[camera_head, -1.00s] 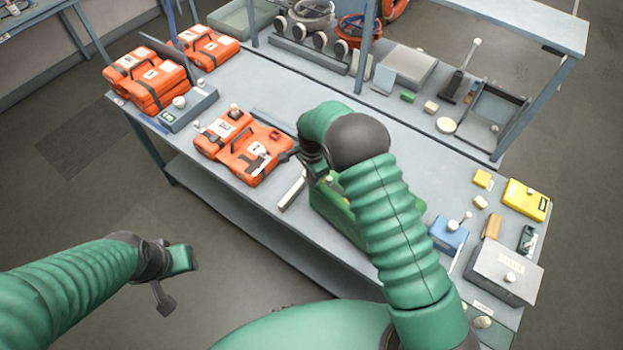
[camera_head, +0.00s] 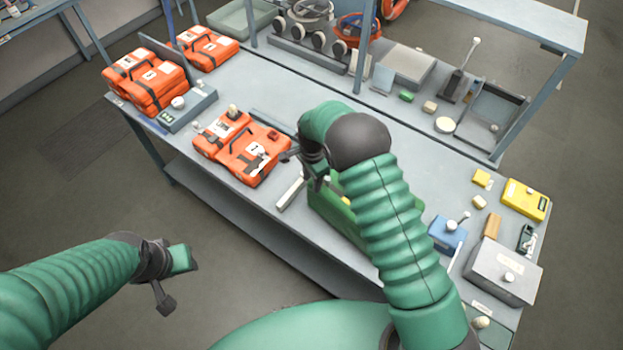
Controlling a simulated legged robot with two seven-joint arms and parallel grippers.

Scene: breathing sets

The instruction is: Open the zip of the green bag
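The green bag (camera_head: 332,212) lies near the front edge of the workbench, in the middle of the view. My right arm covers much of it, and its zip cannot be made out. My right gripper (camera_head: 303,170) is over the left end of the bag, with its dark fingers spread apart; nothing shows held between them. Whether a finger touches the bag cannot be told. My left gripper (camera_head: 174,280) is open and empty, off the front of the bench at the lower left.
Orange cases (camera_head: 253,155) lie left of the green bag, with a pale bar (camera_head: 291,193) between. A blue box (camera_head: 447,234), a grey box (camera_head: 503,272) and a yellow case (camera_head: 524,199) stand to the right. A shelf post (camera_head: 367,45) rises behind.

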